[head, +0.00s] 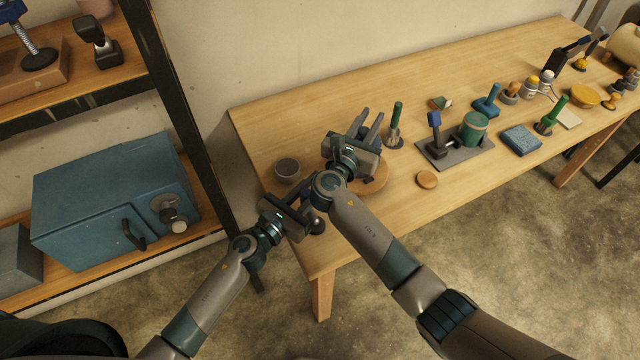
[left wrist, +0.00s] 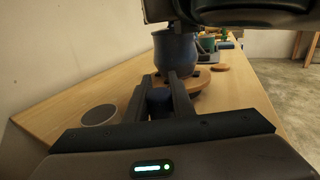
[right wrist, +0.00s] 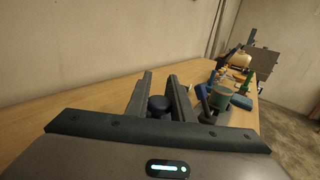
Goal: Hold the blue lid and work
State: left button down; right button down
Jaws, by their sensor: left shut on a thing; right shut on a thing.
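My right gripper (head: 368,122) is over the near left part of the bench. In the right wrist view its fingers close on a small dark blue, round-topped piece (right wrist: 158,104), perhaps the lid's knob; the rest is hidden. My left gripper (head: 305,212) is lower and nearer, by the bench's left end. In the left wrist view its fingers are shut on a dark blue piece (left wrist: 158,98), mostly hidden. Beyond it, a blue-grey pot (left wrist: 175,52) stands at a round wooden board (head: 376,181), beneath my right gripper. I cannot tell whether pot and held piece touch.
A grey round dish (head: 287,168) lies left of the board. A small wooden disc (head: 427,180) is to the right. A green-handled tool in a holder (head: 394,128) and a dark tray with a green pot (head: 474,131) stand further right. Shelving is at left.

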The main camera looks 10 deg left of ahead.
pick_arm(q)
jog(key=shift+s+a+n+t+y, duration=0.1)
jog(key=shift+a+n+t+y, duration=0.25)
jog(key=shift+n+y, duration=0.4)
jog(key=shift+s+a+n+t+y, duration=0.2)
jog(key=shift+a+n+y, duration=0.25)
jog(key=shift+y, duration=0.6)
jog(key=shift+s+a+n+t+y, duration=0.1)
jog(key=shift+a+n+t+y, duration=0.25)
jog(key=shift+n+y, duration=0.4)
jog(key=c, duration=1.5)
grip_release()
jog(key=shift+c, duration=0.2)
jog(key=shift+v, duration=3.75)
